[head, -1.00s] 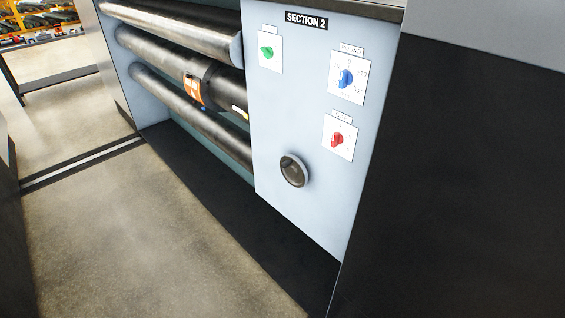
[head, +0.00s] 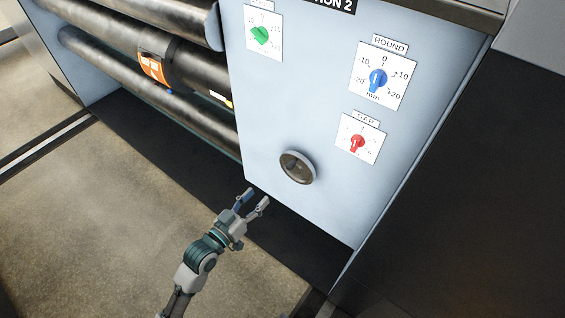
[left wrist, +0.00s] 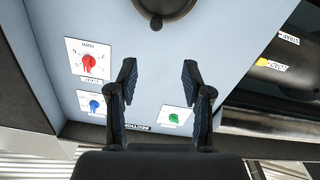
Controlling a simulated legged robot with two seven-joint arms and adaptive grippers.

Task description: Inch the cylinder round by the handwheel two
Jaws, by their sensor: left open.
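The handwheel (head: 297,167) is a dark round wheel on the pale blue panel of section 2 in the head view. It also shows at the top edge of the left wrist view (left wrist: 165,8), with a small dark knob on its rim. The cylinder (head: 193,62) with an orange label lies to the left of the panel, among dark rollers. My left gripper (head: 256,201) is open and empty, below and left of the handwheel and apart from it. Its two fingers (left wrist: 158,80) are spread in the left wrist view. My right gripper is not in view.
A green dial (head: 261,35), a blue ROUND dial (head: 377,79) and a red dial (head: 357,142) sit on the panel above the handwheel. A dark cabinet side (head: 455,190) stands at the right. The floor (head: 110,230) at the left is clear.

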